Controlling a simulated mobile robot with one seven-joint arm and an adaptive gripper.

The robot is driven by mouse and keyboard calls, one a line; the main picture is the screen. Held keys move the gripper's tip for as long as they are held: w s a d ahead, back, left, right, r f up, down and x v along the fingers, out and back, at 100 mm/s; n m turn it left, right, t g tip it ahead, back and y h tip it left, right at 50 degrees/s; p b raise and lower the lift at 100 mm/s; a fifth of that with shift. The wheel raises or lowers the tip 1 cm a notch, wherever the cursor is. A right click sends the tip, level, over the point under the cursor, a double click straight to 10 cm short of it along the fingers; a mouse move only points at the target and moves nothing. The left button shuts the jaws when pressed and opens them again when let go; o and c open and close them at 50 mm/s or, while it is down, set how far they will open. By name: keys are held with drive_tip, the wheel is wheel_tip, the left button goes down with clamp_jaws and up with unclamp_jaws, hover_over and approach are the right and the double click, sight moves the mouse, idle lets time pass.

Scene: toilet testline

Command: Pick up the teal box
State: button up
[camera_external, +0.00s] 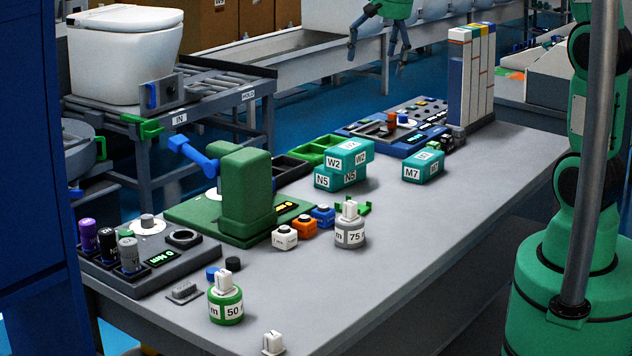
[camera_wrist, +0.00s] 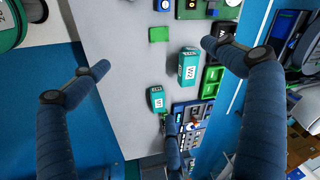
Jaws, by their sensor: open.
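Several teal boxes are on the grey table. A box marked W2 (camera_external: 349,157) sits on a box marked N5 (camera_external: 341,178); a single box marked M7 (camera_external: 423,167) lies apart, to their right. In the wrist view, one teal box (camera_wrist: 189,67) shows near the right finger and another (camera_wrist: 156,99) lower left of it. My gripper (camera_external: 378,58) is open and empty, hanging beyond the table's far side in the external view. In the wrist view its spread blue fingers (camera_wrist: 156,58) frame the table from above. Neither teal box is touched by the fingers.
A green press with a blue lever (camera_external: 243,190) stands left of the boxes. Green and black trays (camera_external: 316,150) and a blue panel (camera_external: 395,145) lie behind them. Tall binders (camera_external: 471,75) stand at the far end. The table's right front is clear.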

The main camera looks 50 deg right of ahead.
drive_tip(key=w+d+f+m+g+p, duration=0.1)
drive_tip(key=w+d+f+m, duration=0.1)
drive_tip(key=w+d+f, duration=0.3)
drive_tip(key=w+d+f+m+p, duration=0.2)
drive_tip(key=w+d+f+m, duration=0.15)
drive_tip(key=w, duration=0.35)
drive_tip(key=m+g+p, duration=0.2)
drive_tip(key=m, duration=0.1)
hover_over(352, 148)
wheel_tip(352, 148, down, 11)
drive_tip(key=shift+d+r, duration=0.2)
drive_tip(key=shift+d, duration=0.05)
drive_tip(key=shift+f, duration=0.1)
drive_tip(key=shift+f+b, duration=0.95)
drive_tip(key=shift+f, duration=3.2)
drive_tip(key=shift+f, duration=0.1)
drive_tip(key=shift+a+f+b, duration=0.1)
drive_tip(key=shift+f+b, duration=0.55)
drive_tip(key=shift+f, duration=1.9)
